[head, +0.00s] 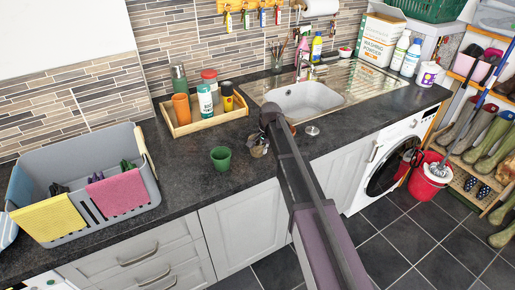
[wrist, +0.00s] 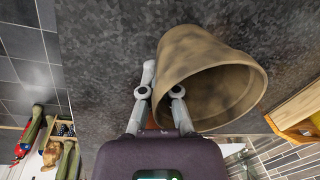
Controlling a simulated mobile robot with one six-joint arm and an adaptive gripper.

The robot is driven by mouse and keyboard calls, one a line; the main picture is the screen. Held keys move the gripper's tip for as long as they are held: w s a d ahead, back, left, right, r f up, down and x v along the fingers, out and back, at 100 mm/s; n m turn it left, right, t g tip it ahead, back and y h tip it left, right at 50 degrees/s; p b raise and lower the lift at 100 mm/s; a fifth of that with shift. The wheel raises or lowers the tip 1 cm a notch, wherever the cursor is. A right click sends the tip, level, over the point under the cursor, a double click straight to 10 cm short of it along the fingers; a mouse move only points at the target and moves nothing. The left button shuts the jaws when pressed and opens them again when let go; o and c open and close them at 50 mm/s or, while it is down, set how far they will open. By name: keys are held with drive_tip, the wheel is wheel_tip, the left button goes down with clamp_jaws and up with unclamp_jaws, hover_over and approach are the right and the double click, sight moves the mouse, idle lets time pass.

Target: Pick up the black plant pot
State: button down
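I cannot make out a clearly black plant pot in either view. A mottled brown-tan pot (head: 258,150) stands on the dark worktop at my arm's end. In the wrist view this pot (wrist: 210,55) is large and close, its mouth towards the camera. My gripper (wrist: 162,88) is at its rim: one finger lies outside the wall, the other overlaps the mouth. The fingers are apart with the pot's wall between them; whether they press on it I cannot tell. In the head view the gripper is largely hidden by my arm. A green pot (head: 221,158) stands just left.
A wooden tray (head: 206,125) with bottles and cups is behind. A sink (head: 305,101) lies back right. A grey dish rack (head: 147,171) with cloths fills the left worktop. An orange-brown pot (head: 292,129) is partly hidden behind my arm. The worktop front is clear.

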drive_tip(key=shift+r, duration=0.2)
wheel_tip(320, 180, up, 4)
drive_tip(key=p, duration=0.4)
drive_tip(key=shift+f, duration=0.15)
drive_tip(key=s+d+p, duration=0.1)
drive_tip(key=s+d, duration=0.3)
drive_tip(key=s, duration=1.1)
drive_tip(key=shift+s+r, duration=0.25)
drive_tip(key=shift+r, duration=0.2)
